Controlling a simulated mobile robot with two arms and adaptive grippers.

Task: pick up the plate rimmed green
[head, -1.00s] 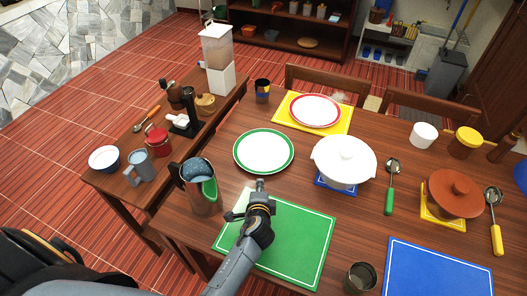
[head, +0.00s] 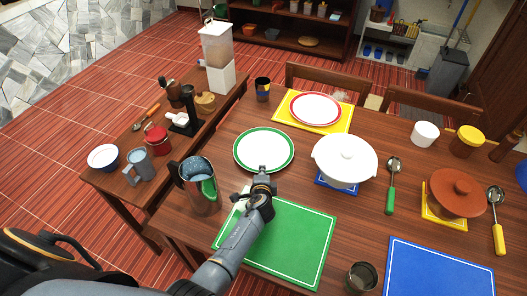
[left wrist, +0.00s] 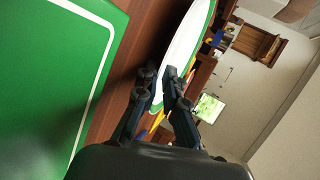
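The white plate with a green rim (head: 263,151) lies flat on the wooden table, just behind the green placemat (head: 292,246). It also shows edge-on in the left wrist view (left wrist: 187,42). My left gripper (head: 262,177) is at the plate's near edge, above the back of the green placemat. In the left wrist view my left gripper (left wrist: 162,82) has its fingers apart, with the plate's near rim at or between the fingertips. I cannot tell whether they touch it. My right gripper is not in view.
A metal pitcher (head: 201,196) stands close to the left of my left gripper. A red-rimmed plate (head: 316,108) on a yellow mat lies behind. A dark cup (head: 361,278) stands at the front.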

